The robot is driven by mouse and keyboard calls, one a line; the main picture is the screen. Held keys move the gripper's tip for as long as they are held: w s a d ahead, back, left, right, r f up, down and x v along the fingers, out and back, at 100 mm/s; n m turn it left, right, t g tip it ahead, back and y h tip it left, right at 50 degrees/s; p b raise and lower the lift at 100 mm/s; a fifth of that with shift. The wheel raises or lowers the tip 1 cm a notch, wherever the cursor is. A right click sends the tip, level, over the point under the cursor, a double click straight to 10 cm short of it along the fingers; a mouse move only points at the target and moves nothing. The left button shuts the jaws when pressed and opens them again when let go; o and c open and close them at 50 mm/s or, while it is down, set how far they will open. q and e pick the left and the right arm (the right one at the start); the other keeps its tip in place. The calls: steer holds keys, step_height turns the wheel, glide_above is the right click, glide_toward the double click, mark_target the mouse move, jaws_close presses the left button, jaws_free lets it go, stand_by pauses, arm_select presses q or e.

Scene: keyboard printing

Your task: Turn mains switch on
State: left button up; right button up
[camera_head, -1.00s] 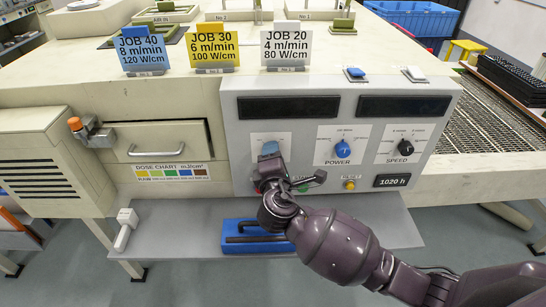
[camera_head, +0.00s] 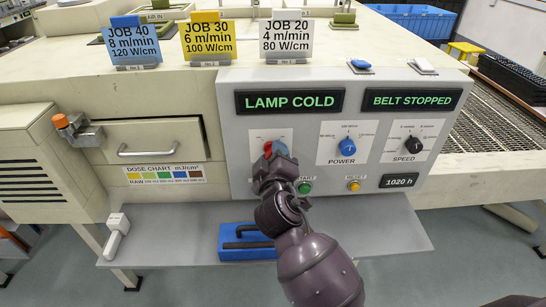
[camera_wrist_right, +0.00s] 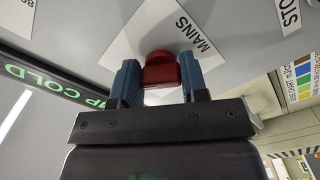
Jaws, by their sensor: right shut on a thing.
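The mains switch is a red knob (camera_wrist_right: 160,70) on a white plate marked MAINS. In the wrist view it sits between the two blue fingers of my right gripper (camera_wrist_right: 160,80), which is shut on it. In the head view the red knob (camera_head: 267,149) is partly hidden behind my right gripper (camera_head: 274,152). Above it, the left display (camera_head: 291,101) reads LAMP COLD and the right display (camera_head: 411,100) reads BELT STOPPED, both in green. My left gripper is out of view.
The grey panel also carries a blue POWER knob (camera_head: 347,147), a black SPEED knob (camera_head: 412,146), a green START button (camera_head: 305,187) and a yellow RESET button (camera_head: 354,185). A blue holder (camera_head: 240,252) lies on the shelf below. Job cards stand on top.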

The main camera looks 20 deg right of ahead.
steer(key=shift+f+m+b, duration=0.15)
steer(key=shift+m+b, duration=0.15)
steer(key=shift+m, duration=0.7)
steer(key=o, duration=0.9)
steer(key=shift+s, duration=0.1)
